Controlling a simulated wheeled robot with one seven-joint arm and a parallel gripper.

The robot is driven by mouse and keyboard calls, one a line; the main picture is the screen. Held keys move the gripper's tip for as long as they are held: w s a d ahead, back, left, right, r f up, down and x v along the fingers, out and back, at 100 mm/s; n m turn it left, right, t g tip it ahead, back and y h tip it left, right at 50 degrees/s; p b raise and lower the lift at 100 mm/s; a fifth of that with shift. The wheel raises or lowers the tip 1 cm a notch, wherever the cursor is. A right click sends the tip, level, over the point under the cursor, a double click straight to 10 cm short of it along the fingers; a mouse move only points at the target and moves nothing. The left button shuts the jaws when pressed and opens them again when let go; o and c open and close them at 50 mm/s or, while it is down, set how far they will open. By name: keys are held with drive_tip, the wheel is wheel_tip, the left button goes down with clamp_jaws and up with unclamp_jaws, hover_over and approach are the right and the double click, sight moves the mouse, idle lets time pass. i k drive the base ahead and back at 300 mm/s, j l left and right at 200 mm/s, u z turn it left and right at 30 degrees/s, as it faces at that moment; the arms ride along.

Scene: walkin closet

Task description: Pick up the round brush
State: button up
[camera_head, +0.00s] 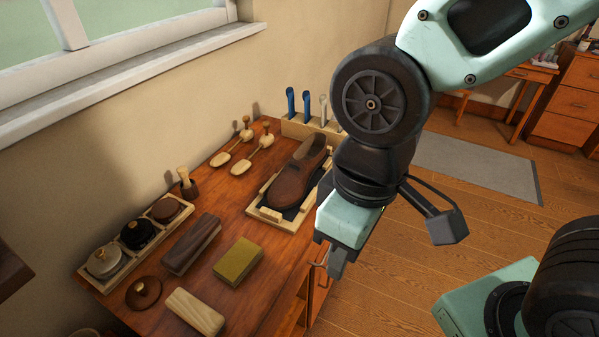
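A round brown piece with a knob on top (143,292) lies on the wooden table at the front left. It could be the round brush or a lid; its underside is hidden. A small light-handled brush (184,176) stands upright in a dark holder near the wall, and it could also be the round brush. My gripper (337,264) points down past the table's right edge, well to the right of both and apart from them. Its fingers are seen nearly edge-on, so the gap between them does not show.
A tray (113,279) with three round pots stands at the left. Brown (191,244), olive (238,261) and pale (194,311) blocks lie on the table (226,205). A shoe (300,170) rests in a wooden stand at the back, near shoe trees and blue-handled tools. The wall bounds the left.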

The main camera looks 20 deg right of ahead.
sight(182, 171)
drive_tip(key=i+l, duration=0.4)
drive_tip(key=l, duration=0.2)
drive_tip(key=i+l+u, duration=0.15)
drive_tip(key=u, duration=0.2)
drive_tip(key=i+l+u, duration=0.1)
drive_tip(key=l+u, duration=0.25)
drive_tip(key=i+l+u, duration=0.1)
drive_tip(key=l+u, duration=0.25)
drive_tip(key=u, duration=1)
